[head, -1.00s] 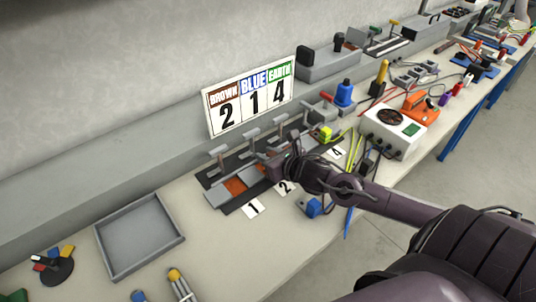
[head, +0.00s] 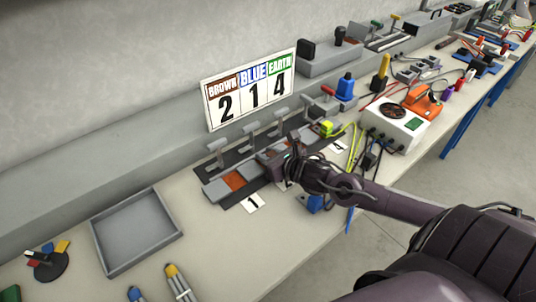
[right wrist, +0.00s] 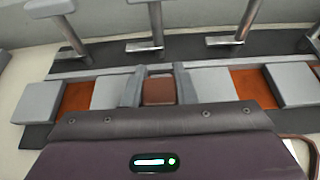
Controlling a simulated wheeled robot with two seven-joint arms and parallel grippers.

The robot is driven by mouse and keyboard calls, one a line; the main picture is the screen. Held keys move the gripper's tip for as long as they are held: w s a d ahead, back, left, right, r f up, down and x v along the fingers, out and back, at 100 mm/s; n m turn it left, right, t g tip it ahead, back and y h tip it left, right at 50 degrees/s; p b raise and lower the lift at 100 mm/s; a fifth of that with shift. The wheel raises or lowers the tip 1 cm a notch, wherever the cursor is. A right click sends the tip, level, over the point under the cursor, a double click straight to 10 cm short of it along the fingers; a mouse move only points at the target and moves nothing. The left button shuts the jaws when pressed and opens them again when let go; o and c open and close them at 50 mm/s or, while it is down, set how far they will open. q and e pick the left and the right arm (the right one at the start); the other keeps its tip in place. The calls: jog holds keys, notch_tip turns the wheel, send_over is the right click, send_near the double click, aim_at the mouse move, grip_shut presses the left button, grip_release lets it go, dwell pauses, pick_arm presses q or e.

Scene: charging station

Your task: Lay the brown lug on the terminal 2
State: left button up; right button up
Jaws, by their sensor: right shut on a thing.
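My right gripper (head: 274,164) is at the terminal row, shut on the brown lug. In the right wrist view its two grey fingers (right wrist: 158,88) stand either side of the brown lug (right wrist: 159,91). The lug is at terminal 2, between the orange pad of terminal 1 (right wrist: 76,97) and another orange pad (right wrist: 252,86). Terminal 2's own pad is hidden by lug and gripper, so I cannot tell whether they touch. Terminal 1 also shows in the head view (head: 233,181). My left gripper is not in view.
Raised clamp levers (right wrist: 145,18) stand behind the terminals. A sign (head: 250,90) reads brown 2, blue 1, earth 4. A yellow-green lug (head: 327,128) lies at the row's right end. A blue lug (head: 316,203) lies in front. An empty grey tray (head: 137,232) is at left.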

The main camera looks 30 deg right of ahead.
jog(key=shift+f, duration=0.3)
jog(key=o, duration=1)
jog(key=shift+o, duration=0.2)
jog(key=shift+s, duration=0.1)
jog(key=v, duration=0.5)
jog(key=shift+s+r, duration=0.1)
jog(key=shift+p+v, duration=0.65)
jog(key=shift+v, duration=0.55)
